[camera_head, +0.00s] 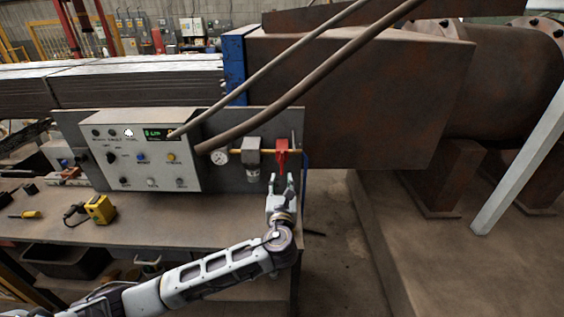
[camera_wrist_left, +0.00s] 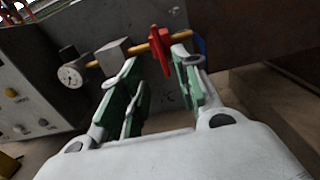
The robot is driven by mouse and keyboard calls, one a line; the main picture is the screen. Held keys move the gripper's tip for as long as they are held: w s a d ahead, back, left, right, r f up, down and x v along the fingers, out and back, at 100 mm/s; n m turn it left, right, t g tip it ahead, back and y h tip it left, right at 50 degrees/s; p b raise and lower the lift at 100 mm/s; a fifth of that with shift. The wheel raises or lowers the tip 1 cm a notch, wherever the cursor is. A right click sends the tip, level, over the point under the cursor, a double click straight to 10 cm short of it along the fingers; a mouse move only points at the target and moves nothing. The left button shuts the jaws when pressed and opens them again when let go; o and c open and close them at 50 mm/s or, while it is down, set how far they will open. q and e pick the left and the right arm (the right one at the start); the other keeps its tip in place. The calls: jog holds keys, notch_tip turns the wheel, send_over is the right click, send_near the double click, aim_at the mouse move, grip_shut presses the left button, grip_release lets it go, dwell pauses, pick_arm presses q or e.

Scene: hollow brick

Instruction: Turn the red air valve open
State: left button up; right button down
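The red air valve (camera_head: 282,155) sits on a brass pipe at the right end of the grey control panel. Its handle hangs down from the pipe in the head view. My left gripper (camera_head: 281,186) is just below and in front of the handle, fingers pointing up at it. In the left wrist view the red valve (camera_wrist_left: 161,50) shows beyond the fingertips, near the right finger. The left gripper (camera_wrist_left: 152,68) is open there, with green pads apart and nothing held between them. I cannot tell whether a fingertip touches the handle. My right gripper is not in view.
A pressure gauge (camera_head: 220,157) and a grey regulator (camera_head: 252,160) sit left of the valve. The control box (camera_head: 140,152) stands on the workbench (camera_head: 190,222). A yellow tool (camera_head: 100,208) lies on the bench.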

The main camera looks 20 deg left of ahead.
aim_at(282, 163)
pick_arm(q)
jog(key=shift+p+x, duration=0.7)
jog(key=shift+x, duration=5.75)
grip_shut()
